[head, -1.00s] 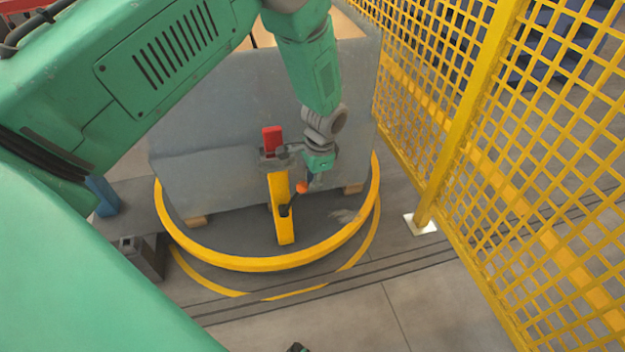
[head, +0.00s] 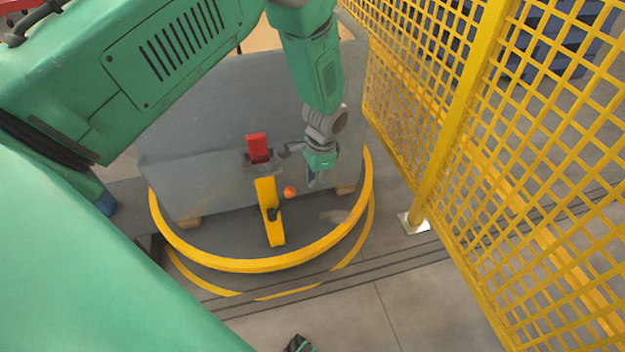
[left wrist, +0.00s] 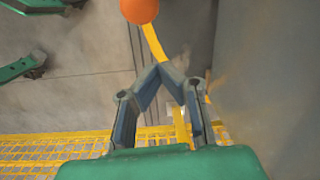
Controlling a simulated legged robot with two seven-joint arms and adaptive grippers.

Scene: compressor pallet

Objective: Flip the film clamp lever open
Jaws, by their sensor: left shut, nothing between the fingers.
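The film clamp stands as a yellow post (head: 269,225) in front of the grey wrapped load, with a grey head and a red block (head: 257,148) on top. Its lever has an orange ball knob (head: 290,192), which sits to the right of the post and above a dark pivot. My left gripper (head: 312,182) is shut and empty just right of the knob, with a small gap in the picture. In the left wrist view its fingertips meet (left wrist: 166,72), and the orange knob (left wrist: 139,9) is cut off by the top edge. A dark tip at the head view's bottom edge may be my right gripper (head: 298,344).
The grey wrapped load (head: 205,130) stands behind the post. A yellow ring (head: 270,265) curves around its front, low over the floor. A yellow mesh fence (head: 470,120) closes off the right side. The floor in front is clear.

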